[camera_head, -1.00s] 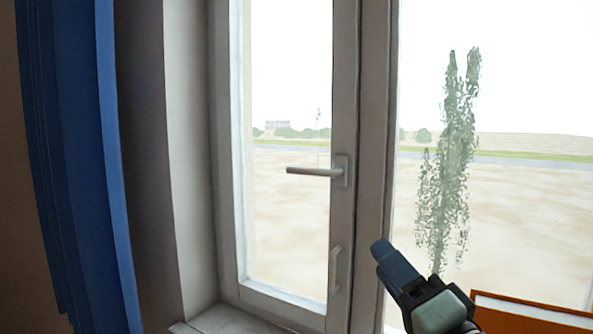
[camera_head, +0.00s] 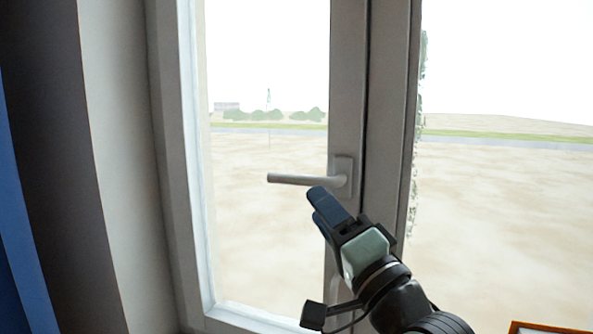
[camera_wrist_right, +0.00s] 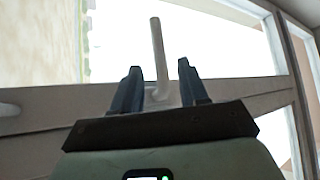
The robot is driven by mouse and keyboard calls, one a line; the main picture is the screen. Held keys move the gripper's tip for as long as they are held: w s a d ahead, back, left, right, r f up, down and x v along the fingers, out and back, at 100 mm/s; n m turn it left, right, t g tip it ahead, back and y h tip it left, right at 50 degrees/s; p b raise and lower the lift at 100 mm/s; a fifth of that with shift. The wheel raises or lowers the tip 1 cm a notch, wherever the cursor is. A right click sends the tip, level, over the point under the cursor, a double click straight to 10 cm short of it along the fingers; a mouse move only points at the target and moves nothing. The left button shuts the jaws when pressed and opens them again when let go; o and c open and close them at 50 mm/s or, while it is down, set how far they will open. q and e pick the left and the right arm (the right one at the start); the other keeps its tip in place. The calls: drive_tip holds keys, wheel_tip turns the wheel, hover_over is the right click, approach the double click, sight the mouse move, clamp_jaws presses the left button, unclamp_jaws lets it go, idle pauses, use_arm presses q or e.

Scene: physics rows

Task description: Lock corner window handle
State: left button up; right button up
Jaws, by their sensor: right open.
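The window handle (camera_head: 305,179) is a light grey lever on the window's middle frame post. It points level to the left from its base plate (camera_head: 343,177). My right gripper (camera_head: 318,198) is just below the lever in the head view. In the right wrist view, the handle (camera_wrist_right: 159,55) stands between the two dark fingers of the open gripper (camera_wrist_right: 160,85), with its lever reaching beyond the fingertips. I see no clear contact between fingers and handle. My left gripper is not in view.
The window frame post (camera_head: 385,120) runs upright behind the handle, with glass on both sides. A blue curtain (camera_head: 20,240) hangs at the far left beside the wall recess. An orange-edged object (camera_head: 545,328) shows at the bottom right.

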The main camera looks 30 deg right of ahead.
sight(298, 180)
drive_tip(key=p+x, duration=0.3)
drive_tip(key=x, duration=0.5)
drive_tip(key=shift+w+d, duration=0.1)
drive_tip(key=shift+w, duration=0.1)
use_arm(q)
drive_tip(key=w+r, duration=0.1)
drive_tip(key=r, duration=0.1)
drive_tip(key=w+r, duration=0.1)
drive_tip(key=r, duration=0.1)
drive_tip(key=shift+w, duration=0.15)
use_arm(e)
drive_tip(key=shift+c, duration=0.2)
clamp_jaws()
